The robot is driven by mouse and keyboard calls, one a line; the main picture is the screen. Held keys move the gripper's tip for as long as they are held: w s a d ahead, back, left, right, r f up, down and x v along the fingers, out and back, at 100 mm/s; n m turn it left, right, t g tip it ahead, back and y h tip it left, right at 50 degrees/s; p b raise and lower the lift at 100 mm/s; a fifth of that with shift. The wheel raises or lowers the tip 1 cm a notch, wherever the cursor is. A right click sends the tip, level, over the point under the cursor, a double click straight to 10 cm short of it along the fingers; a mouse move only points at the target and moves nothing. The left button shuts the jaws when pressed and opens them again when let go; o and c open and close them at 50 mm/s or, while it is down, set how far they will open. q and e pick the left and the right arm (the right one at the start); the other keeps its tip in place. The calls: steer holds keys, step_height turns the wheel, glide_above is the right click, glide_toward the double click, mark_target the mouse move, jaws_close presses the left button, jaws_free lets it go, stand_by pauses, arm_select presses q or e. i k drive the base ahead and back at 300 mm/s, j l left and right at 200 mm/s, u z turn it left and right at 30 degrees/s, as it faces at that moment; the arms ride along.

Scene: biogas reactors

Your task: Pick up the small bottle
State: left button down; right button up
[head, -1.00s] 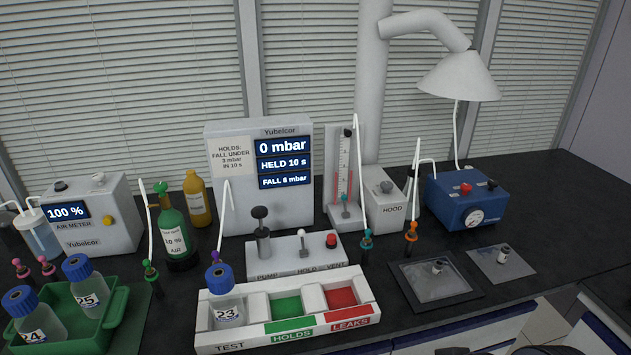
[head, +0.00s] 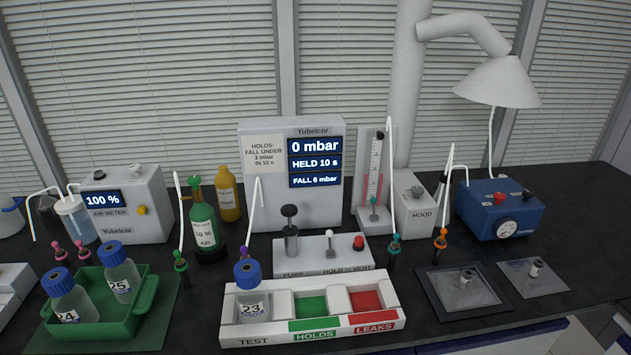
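Several small clear bottles with blue caps are in the head view. Bottle 23 (head: 251,298) stands upright in the TEST compartment of the white tray (head: 270,340). Bottle 24 (head: 72,302) and bottle 25 (head: 120,278) lean in the green bin (head: 105,328) at the left. Which one the task means I cannot tell. Neither of my grippers shows in the view.
Behind the white tray are a pump block (head: 315,262) with levers and a display unit (head: 325,215) reading 0 mbar. A green bottle (head: 203,232), an amber bottle (head: 228,200) and upright tubes crowd the middle. The HOLDS (head: 311,308) and LEAKS (head: 367,302) compartments are empty.

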mark_target(254, 306)
steer(key=k+j+u, duration=0.1)
steer(key=j+u, duration=0.25)
steer(key=j, duration=0.3)
steer(key=j+u, duration=0.35)
steer(key=j, duration=0.35)
